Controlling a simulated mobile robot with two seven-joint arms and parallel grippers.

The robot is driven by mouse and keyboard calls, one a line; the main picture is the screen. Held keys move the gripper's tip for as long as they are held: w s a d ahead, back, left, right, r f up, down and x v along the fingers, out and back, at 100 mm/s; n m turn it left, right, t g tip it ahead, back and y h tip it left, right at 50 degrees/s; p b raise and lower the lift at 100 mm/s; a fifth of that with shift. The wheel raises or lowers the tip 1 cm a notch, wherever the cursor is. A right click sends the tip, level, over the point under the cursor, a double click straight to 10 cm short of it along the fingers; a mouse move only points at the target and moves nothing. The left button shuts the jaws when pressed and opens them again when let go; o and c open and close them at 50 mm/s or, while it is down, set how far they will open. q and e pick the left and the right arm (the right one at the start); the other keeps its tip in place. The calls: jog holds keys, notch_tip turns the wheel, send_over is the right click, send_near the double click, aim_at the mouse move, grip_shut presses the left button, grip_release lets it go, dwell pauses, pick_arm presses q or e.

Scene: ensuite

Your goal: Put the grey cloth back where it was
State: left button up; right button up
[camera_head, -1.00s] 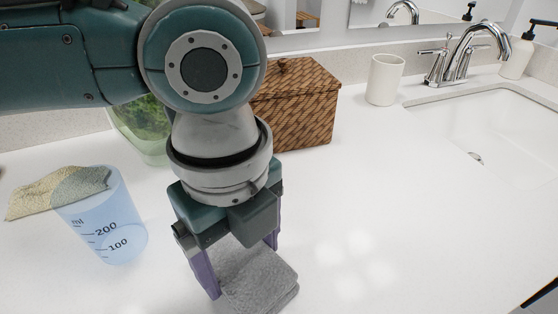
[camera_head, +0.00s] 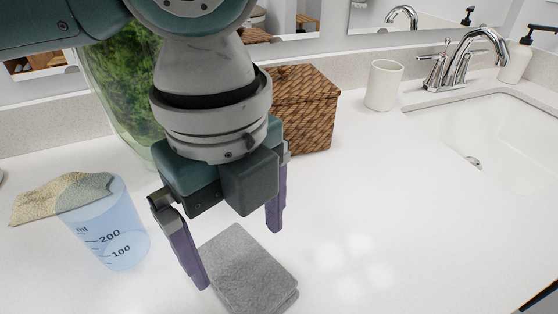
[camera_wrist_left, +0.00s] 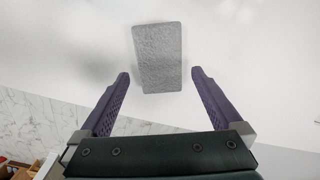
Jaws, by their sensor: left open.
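The grey cloth (camera_head: 248,268) lies folded flat on the white counter at the bottom middle of the head view. In the left wrist view the cloth (camera_wrist_left: 158,55) lies ahead of and between the fingers, apart from both. My left gripper (camera_head: 240,256) is open and empty, raised a little above the counter behind the cloth; it also shows in the left wrist view (camera_wrist_left: 159,82). My right gripper is not in view.
A blue measuring cup (camera_head: 112,235) stands at left with a beige cloth (camera_head: 55,198) over its rim. Behind are a green-filled glass vessel (camera_head: 125,85), a wicker box (camera_head: 303,110), a white cup (camera_head: 383,85), and a faucet (camera_head: 462,60) by the sink (camera_head: 500,135). The counter right of the cloth is clear.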

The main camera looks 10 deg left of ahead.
aim_at(244, 268)
pick_arm(q)
notch_tip(244, 268, up, 7)
jog(key=s+d+f+n+t+h, duration=0.25)
jog(key=s+d+n+h, duration=0.25)
jog(key=d+n, duration=0.25)
jog(key=a+f+n, duration=0.1)
jog(key=a+n, duration=0.1)
jog(key=n, duration=0.1)
jog(key=s+a+f+n+t+y, duration=0.1)
jog(key=a+n, duration=0.2)
jog(key=s+a+f+n, duration=0.1)
jog(key=a+f+n, duration=0.1)
jog(key=n, duration=0.1)
jog(key=shift+s+a+f+n+p, duration=0.1)
jog(key=shift+a+n+p, duration=0.15)
jog(key=shift+n+p, duration=0.15)
jog(key=s+a+n+y, duration=0.1)
jog(key=a+n, duration=0.1)
jog(key=a, duration=0.1)
jog(key=s+a+f+n+y, duration=0.1)
jog(key=s+a, duration=0.1)
jog(key=a, duration=0.1)
jog(key=s+a+f+n+y, duration=0.1)
jog(key=s+a+n, duration=0.1)
jog(key=a, duration=0.1)
jog(key=shift+a+f+n+y, duration=0.1)
jog(key=shift+a+n+y, duration=0.15)
jog(key=shift+n+y, duration=0.15)
